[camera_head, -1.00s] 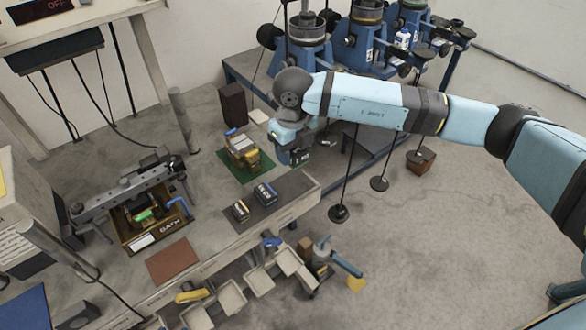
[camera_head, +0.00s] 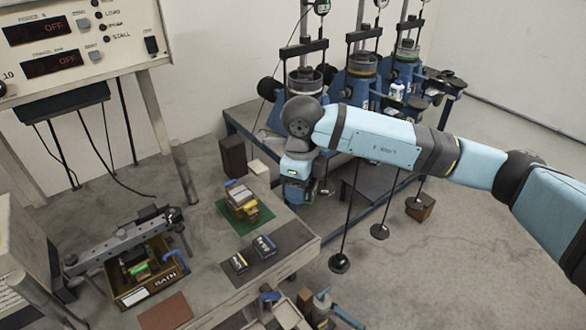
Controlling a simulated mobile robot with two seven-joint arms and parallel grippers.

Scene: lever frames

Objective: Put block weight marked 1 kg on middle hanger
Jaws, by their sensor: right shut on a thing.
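My right gripper (camera_head: 297,198) hangs beyond the far right edge of the grey bench, left of the hangers. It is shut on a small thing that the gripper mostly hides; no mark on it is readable. Three thin rods with dark discs hang from the blue stand: the near hanger (camera_head: 340,263), the middle hanger (camera_head: 379,231) and the far hanger (camera_head: 420,203). The middle hanger's disc looks bare, and the gripper is apart from it. My left gripper is not in view.
Stacked blocks (camera_head: 241,203) sit on a green mat (camera_head: 262,213). A brown tray (camera_head: 150,287) with a clamp arm is at left. Blue presses (camera_head: 361,90) stand on the blue-framed table behind my arm. Floor right of the hangers is clear.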

